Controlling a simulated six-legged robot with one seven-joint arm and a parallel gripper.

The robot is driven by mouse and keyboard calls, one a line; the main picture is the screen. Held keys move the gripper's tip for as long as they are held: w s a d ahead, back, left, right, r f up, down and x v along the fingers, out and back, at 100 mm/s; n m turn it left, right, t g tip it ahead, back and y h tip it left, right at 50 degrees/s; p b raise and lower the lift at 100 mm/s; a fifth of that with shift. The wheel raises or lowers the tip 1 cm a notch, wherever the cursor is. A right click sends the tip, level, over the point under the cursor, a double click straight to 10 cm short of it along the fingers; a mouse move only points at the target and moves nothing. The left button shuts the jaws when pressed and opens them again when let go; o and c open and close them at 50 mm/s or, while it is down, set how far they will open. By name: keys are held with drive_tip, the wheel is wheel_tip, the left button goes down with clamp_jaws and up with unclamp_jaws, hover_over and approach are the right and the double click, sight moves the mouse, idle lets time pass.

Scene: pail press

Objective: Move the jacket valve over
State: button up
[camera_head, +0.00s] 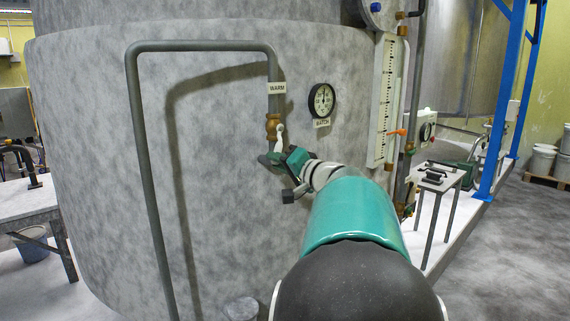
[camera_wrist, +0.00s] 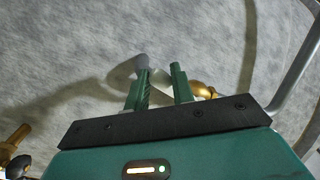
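The jacket valve is a brass body (camera_head: 273,127) with a short pale lever (camera_head: 281,138). It sits on the grey pipe below a WARM label (camera_head: 277,88), and the lever hangs downward beside the body. My gripper (camera_head: 272,159) is just below the lever in the head view. In the wrist view, the two green fingers of my gripper (camera_wrist: 160,84) stand apart. The pale lever (camera_wrist: 142,63) shows behind and between them, and the brass body (camera_wrist: 203,90) is behind the right finger. Whether a finger touches the lever is unclear.
The large mottled grey tank (camera_head: 220,190) is close behind the valve. The grey pipe (camera_head: 140,120) loops to the left. A round BATCH gauge (camera_head: 322,100) and a sight scale (camera_head: 385,100) are to the right. In the wrist view, another brass fitting (camera_wrist: 15,140) is at lower left.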

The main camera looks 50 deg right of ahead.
drive_tip(key=shift+s+d+r, duration=0.1)
drive_tip(key=shift+s+r, duration=0.1)
drive_tip(key=shift+r, duration=0.05)
drive_tip(key=shift+a+r, duration=0.25)
drive_tip(key=shift+a, duration=0.05)
drive_tip(key=shift+w+a+r, duration=0.1)
drive_tip(key=shift+a+r, duration=0.25)
drive_tip(key=shift+a, duration=0.35)
drive_tip(key=shift+c, duration=0.2)
drive_tip(key=shift+w+a+r, duration=0.15)
drive_tip(key=shift+a+r, duration=0.65)
drive_tip(key=shift+a, duration=0.05)
